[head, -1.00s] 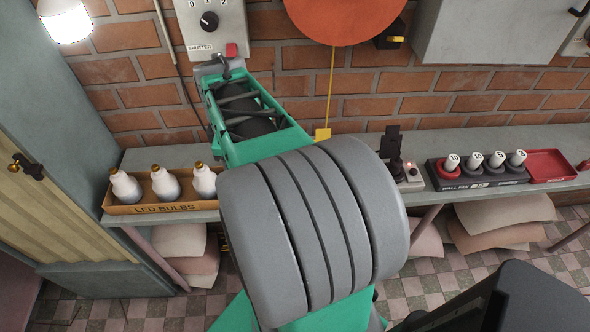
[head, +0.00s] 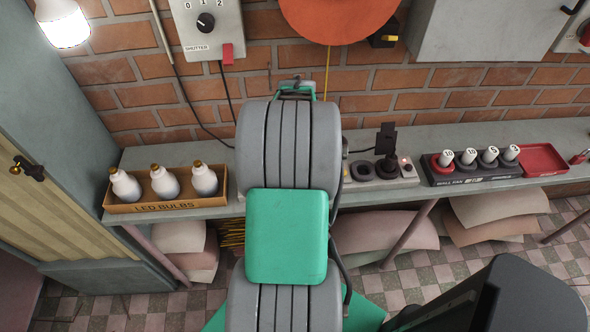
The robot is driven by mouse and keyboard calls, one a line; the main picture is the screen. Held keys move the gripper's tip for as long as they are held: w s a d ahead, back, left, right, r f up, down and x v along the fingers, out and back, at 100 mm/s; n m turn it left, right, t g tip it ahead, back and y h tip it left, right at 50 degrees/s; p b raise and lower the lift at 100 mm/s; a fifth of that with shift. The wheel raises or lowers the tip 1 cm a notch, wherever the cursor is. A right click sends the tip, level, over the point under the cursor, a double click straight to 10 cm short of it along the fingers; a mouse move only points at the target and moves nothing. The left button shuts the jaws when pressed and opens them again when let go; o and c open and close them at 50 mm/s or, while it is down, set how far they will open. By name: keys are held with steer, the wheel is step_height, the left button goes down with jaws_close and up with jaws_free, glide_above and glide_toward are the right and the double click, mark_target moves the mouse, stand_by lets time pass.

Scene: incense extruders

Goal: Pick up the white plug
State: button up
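No plain white plug can be singled out for sure. Several stubby pieces with white numbered tops (head: 468,156) stand in a row in a black tray (head: 470,180) on the shelf at the right. The leftmost has a red base and the others have dark bases. A grey power strip (head: 408,177) lies left of that tray, with a black plug (head: 387,167) upright in it and an empty-looking round socket beside it. The strip's left end is hidden by my arm. My gripper does not show; my arm's large links fill the middle of the view.
A cardboard box of LED bulbs (head: 143,205) stands on the shelf (head: 240,208) at the left. A red tray (head: 543,160) lies at the right. Above hang a shutter switch box (head: 205,30), an orange disc (head: 338,18) and a grey cabinet (head: 490,30). Brick wall backs the shelf.

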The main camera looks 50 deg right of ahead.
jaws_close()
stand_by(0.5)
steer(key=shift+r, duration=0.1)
